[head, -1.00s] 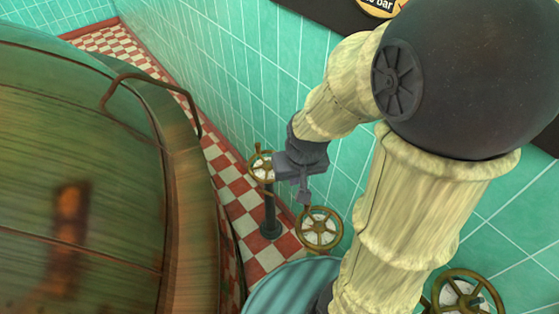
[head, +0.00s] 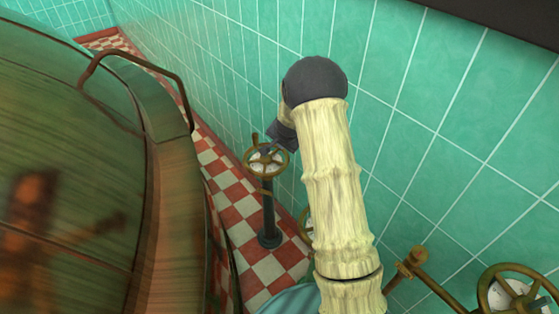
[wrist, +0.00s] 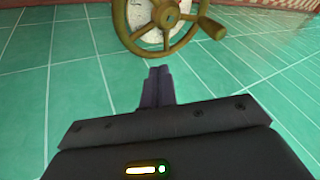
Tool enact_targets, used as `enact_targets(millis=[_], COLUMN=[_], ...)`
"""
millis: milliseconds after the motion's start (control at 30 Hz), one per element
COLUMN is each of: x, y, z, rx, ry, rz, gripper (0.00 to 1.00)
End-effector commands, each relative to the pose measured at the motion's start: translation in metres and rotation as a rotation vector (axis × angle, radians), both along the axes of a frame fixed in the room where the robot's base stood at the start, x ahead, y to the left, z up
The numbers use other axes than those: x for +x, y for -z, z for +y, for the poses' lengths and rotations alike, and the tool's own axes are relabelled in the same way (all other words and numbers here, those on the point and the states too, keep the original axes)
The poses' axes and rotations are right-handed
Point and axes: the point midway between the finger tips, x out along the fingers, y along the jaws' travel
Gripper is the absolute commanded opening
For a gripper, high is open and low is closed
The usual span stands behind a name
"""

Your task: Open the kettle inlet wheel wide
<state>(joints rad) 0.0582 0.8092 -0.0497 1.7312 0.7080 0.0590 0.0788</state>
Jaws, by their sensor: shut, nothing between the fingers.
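A brass spoked handwheel (head: 266,161) with a pale dial behind its spokes and a knob on its rim stands on a dark post beside the kettle (head: 70,190). I cannot read a label that names it as the inlet wheel. My gripper (head: 271,151) is at the wheel's upper right in the head view, partly hidden by my arm. In the wrist view a handwheel (wrist: 174,44), apparently the same one, fills the top middle, its knob to the right. My gripper (wrist: 160,70) is shut and empty, its fingertips just below the rim; contact cannot be told.
Another brass wheel (head: 515,293) is at the lower right, with a brass pipe (head: 432,281) beside it. A further wheel is mostly hidden behind my arm. The green tiled wall (head: 440,110) bounds the right. A strip of checkered floor (head: 238,205) lies between kettle and wall.

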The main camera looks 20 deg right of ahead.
Motion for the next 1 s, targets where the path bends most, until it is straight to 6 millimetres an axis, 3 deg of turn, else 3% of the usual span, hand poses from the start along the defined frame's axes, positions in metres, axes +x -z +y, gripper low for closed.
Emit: enact_targets(millis=[67,567,1000], x=[0.006,0.011,0.046], y=[0.012,0.018,0.075], z=[-0.003,-0.004,-0.006], rx=[0.005,0.007,0.007], ry=[0.020,0.026,0.024], rz=[-0.008,-0.008,-0.008], gripper=[0.00,0.00,0.00])
